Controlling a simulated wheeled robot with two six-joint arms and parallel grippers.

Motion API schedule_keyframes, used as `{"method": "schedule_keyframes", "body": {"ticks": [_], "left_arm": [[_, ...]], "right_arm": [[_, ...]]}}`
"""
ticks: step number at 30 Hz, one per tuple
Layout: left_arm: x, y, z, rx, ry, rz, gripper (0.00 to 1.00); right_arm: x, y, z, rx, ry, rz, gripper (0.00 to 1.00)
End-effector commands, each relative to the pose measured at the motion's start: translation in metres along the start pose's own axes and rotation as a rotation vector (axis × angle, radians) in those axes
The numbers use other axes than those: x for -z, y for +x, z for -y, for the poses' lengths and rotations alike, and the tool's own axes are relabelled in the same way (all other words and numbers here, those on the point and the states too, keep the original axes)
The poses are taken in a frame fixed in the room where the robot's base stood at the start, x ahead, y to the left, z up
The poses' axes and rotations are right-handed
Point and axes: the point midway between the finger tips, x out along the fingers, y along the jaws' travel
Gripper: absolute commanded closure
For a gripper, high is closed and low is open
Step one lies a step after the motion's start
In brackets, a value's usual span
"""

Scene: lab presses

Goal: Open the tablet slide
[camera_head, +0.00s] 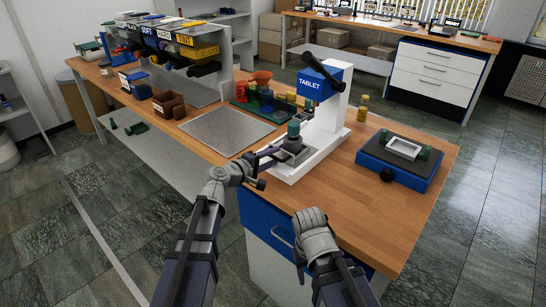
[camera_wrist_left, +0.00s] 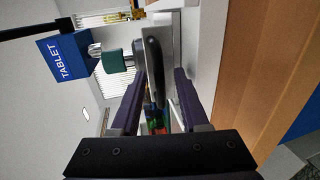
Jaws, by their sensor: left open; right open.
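The tablet press has a blue head (camera_head: 315,85) marked TABLET on a white column and base (camera_head: 325,145). A green and grey plunger part (camera_head: 293,128) sits under the head above a grey slide block (camera_head: 291,146). My left gripper (camera_head: 275,154) is at the slide's near left side. In the left wrist view a dark, rounded handle (camera_wrist_left: 154,68) lies between its two open fingers (camera_wrist_left: 158,98), with gaps on both sides. The press head (camera_wrist_left: 65,55) and green plunger (camera_wrist_left: 116,62) also show there. My right gripper (camera_head: 313,236) is at the table's front edge, away from the press; its fingertips are hidden.
A blue and black device (camera_head: 400,160) with a black knob stands to the right. A grey plate (camera_head: 225,130), a green tray with coloured cups (camera_head: 262,95) and a brown bin (camera_head: 168,105) lie to the left. The front right tabletop (camera_head: 390,225) is clear.

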Motion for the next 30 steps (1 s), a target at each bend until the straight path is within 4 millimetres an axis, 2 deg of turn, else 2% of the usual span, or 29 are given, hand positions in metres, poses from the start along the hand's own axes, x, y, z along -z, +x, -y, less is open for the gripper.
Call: {"method": "schedule_keyframes", "body": {"ticks": [6,12,18,30], "left_arm": [[-0.001,-0.04,-0.001,0.0,0.0,-0.003,0.55],[-0.001,-0.064,-0.001,0.0,0.0,-0.002,0.55],[0.0,-0.072,0.0,0.0,0.0,-0.001,0.55],[0.0,-0.071,0.0,0.0,0.0,-0.001,0.55]], "right_arm": [[-0.001,-0.01,-0.001,0.0,0.0,0.0,0.5],[-0.001,-0.014,-0.001,0.0,0.0,0.0,0.5],[-0.001,-0.015,-0.001,0.0,0.0,0.0,0.5],[-0.001,-0.015,-0.001,0.0,0.0,0.0,0.5]]}}
